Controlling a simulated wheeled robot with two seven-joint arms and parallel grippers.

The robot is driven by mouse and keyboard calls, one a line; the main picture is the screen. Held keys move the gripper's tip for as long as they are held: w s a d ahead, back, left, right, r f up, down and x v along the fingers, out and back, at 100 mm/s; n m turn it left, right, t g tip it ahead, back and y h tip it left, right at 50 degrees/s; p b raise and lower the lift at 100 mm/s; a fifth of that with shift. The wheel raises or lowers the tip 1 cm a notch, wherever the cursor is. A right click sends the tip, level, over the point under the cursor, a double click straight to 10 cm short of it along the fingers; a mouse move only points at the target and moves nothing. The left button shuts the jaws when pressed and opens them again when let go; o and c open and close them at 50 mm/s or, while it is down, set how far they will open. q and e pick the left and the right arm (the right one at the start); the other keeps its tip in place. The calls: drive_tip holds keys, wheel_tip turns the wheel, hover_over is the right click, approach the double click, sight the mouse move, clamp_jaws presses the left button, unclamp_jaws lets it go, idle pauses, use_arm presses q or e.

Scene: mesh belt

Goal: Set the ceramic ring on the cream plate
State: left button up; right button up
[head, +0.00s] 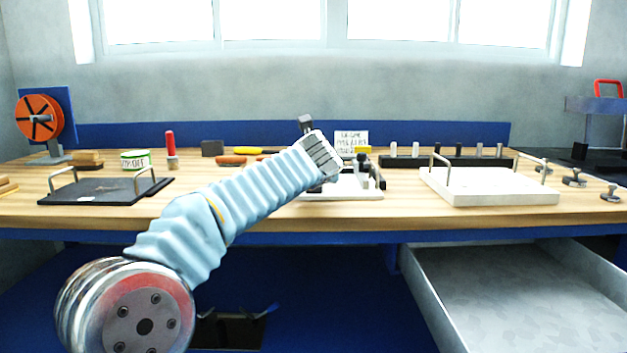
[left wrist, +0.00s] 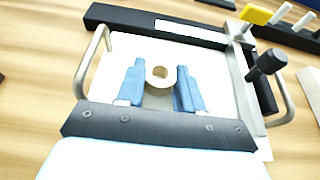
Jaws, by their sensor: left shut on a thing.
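The ceramic ring (left wrist: 152,82), pale cream with a round hole, sits between the blue fingers of my left gripper (left wrist: 160,72) in the left wrist view. The gripper is shut on it. Below is a white plate (left wrist: 113,62) with metal handles; I cannot tell whether the ring touches it. In the head view my left gripper (head: 320,153) is over the middle white plate (head: 345,193), and its fingers and the ring are hidden. Another off-white plate (head: 490,190) with two handles lies on the right. I cannot tell for sure which plate is the cream one.
A dark plate (head: 105,190) with handles lies on the left. A toggle clamp with a black knob (left wrist: 266,62) stands at the right of the plate under my gripper. A black rack of pegs (head: 455,161) stands behind. An orange reel (head: 40,118) is far left. An open drawer (head: 510,285) juts out below.

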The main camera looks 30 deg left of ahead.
use_arm(q)
drive_tip(key=o, duration=1)
drive_tip(key=shift+s+d+r, duration=0.1)
drive_tip(key=shift+s+r, duration=0.05)
drive_tip(key=v, duration=1.1)
drive_tip(key=shift+s+d+r, duration=0.1)
drive_tip(key=shift+s+d, duration=0.05)
drive_tip(key=shift+s, duration=0.15)
